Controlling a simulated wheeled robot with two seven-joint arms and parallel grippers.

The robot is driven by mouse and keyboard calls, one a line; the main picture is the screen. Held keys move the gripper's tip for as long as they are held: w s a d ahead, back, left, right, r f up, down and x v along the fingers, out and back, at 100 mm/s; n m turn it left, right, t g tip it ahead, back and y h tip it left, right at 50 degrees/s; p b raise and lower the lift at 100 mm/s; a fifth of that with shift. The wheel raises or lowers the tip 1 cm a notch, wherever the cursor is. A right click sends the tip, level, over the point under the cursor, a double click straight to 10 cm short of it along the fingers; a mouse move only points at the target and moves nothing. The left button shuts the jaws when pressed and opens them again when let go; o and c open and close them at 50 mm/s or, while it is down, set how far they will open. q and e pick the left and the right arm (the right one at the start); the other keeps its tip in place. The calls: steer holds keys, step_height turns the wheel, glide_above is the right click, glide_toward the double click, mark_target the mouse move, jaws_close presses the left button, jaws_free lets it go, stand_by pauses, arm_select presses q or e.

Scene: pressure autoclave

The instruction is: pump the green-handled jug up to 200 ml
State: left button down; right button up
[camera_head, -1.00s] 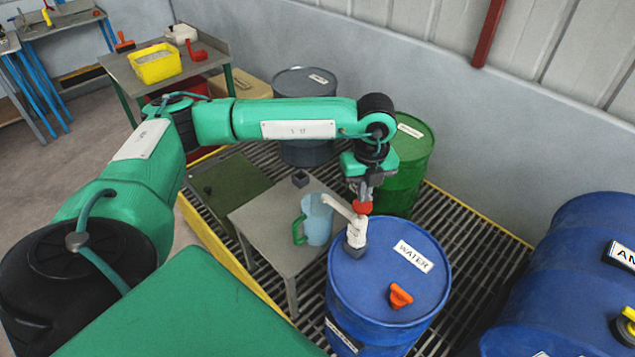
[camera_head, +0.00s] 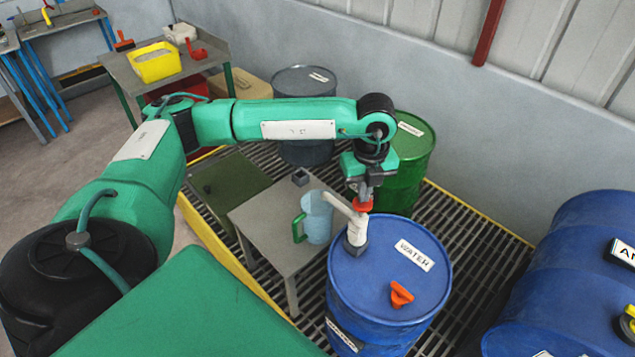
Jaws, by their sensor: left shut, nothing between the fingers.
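The jug (camera_head: 317,222), pale translucent blue with a green handle, stands upright on a small grey table (camera_head: 253,228). A white hand pump (camera_head: 356,232) with a red top (camera_head: 362,204) rises from the blue drum labelled WATER (camera_head: 378,275). Its spout reaches left to the jug's mouth. My left gripper (camera_head: 363,194) is shut, fingers down, just above or touching the red top; I cannot tell which. The level inside the jug is too small to read. My right gripper is not in view.
An orange cap (camera_head: 401,295) sits on the WATER drum. A green drum (camera_head: 407,165) and a dark drum (camera_head: 304,112) stand behind. A large blue drum (camera_head: 570,265) lies at the right. The floor is slatted grating with a yellow edge (camera_head: 468,210).

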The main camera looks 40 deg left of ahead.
arm_select(q)
steer(key=shift+f+b, duration=1.45)
steer(key=shift+f, duration=0.35)
steer(key=shift+r+p, duration=1.1)
steer(key=shift+r, duration=1.25)
step_height(320, 180, up, 6)
steer(key=p, duration=0.2)
steer(key=shift+p, duration=0.3)
